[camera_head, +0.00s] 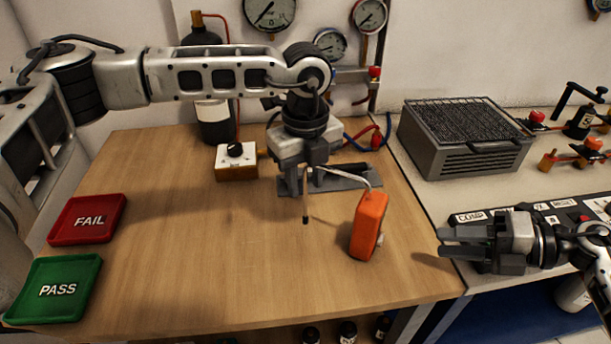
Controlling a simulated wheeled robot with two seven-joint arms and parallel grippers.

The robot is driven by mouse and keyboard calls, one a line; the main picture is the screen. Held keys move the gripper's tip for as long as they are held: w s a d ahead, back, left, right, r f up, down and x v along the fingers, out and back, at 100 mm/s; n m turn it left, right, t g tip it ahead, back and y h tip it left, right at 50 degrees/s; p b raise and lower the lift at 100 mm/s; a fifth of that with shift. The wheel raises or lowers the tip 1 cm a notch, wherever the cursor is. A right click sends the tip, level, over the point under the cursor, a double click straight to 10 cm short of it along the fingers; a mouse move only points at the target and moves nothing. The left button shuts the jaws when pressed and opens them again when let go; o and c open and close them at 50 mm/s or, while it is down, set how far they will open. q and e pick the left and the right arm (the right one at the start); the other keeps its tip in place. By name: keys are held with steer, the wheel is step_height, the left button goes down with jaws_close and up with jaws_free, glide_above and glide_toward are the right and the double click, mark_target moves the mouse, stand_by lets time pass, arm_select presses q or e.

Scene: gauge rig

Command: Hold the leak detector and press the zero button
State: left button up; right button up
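The orange leak detector (369,226) stands on the wooden table right of its middle, looking slightly tilted. A thin bent probe runs from its top to the left and ends in a dark tip (306,219). A small pale knob (381,240), possibly the zero button, shows on its right side. My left gripper (300,190) points down, behind and left of the detector, near the probe; its fingers look apart, with nothing clearly between them. My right gripper (441,243) points left, right of the detector and apart from it, with its fingers open and empty.
Red FAIL (112,207) and green PASS (88,300) trays lie at left. A grey pad (350,182) and a small knob box (237,163) are behind. A grey vented box (465,140) stands on the right bench. The table's front middle is clear.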

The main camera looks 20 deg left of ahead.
arm_select(q)
jaws_close()
arm_select(e)
jaws_close()
stand_by(1.6)
